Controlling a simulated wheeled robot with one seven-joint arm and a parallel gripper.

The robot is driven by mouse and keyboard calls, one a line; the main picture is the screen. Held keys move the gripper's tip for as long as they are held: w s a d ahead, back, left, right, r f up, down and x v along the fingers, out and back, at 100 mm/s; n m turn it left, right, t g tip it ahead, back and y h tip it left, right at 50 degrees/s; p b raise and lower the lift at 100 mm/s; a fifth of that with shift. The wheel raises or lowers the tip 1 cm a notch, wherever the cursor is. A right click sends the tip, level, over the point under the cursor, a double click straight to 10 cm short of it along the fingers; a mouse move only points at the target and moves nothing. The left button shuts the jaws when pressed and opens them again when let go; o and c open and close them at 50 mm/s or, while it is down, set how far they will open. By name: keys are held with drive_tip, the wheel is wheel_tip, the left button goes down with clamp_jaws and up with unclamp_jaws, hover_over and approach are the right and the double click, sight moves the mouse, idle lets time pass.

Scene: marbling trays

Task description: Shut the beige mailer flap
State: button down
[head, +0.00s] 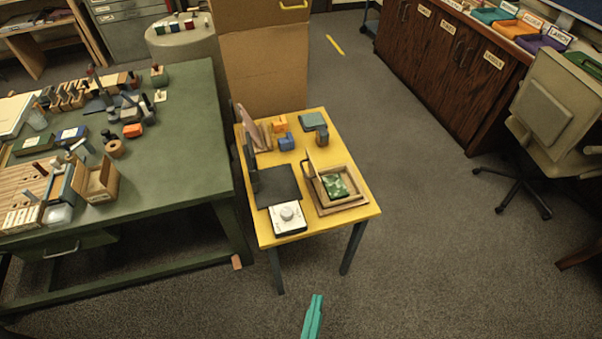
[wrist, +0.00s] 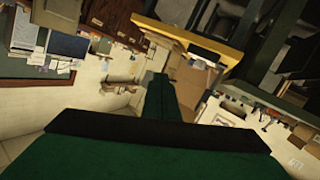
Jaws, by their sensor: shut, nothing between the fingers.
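On the small yellow table (head: 367,206), a shallow beige box (head: 353,203) holds a green marbled piece (head: 335,187). A thin beige panel (head: 313,174), which looks like its raised flap, stands up along its left side. A second tan box (head: 265,139) with a raised pinkish panel (head: 247,128) stands at the table's back left. I cannot tell for certain which is the mailer. My teal gripper (head: 317,297) is shut and empty, low in front of the table and apart from everything on it. It also shows in the wrist view (wrist: 159,77).
A dark open case (head: 278,187) and a white block with a round knob (head: 289,218) share the yellow table. Orange and blue blocks (head: 286,143) sit behind. A cluttered green bench (head: 180,150) stands close on the left.

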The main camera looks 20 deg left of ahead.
sight(309, 178)
drive_tip(key=w+a+r+n+y, duration=0.35)
drive_tip(key=w+a+n, duration=0.35)
drive_tip(key=w, duration=0.4)
drive_tip(key=w+a+r+n+y, duration=0.2)
drive_tip(key=w+a+r+n, duration=0.35)
drive_tip(key=w, duration=0.55)
drive_tip(key=w+a+f, duration=0.2)
drive_tip(key=w+f, duration=0.3)
drive_tip(key=w, duration=0.6)
drive_tip(key=shift+w+a+n, duration=0.2)
drive_tip(key=shift+n, duration=0.15)
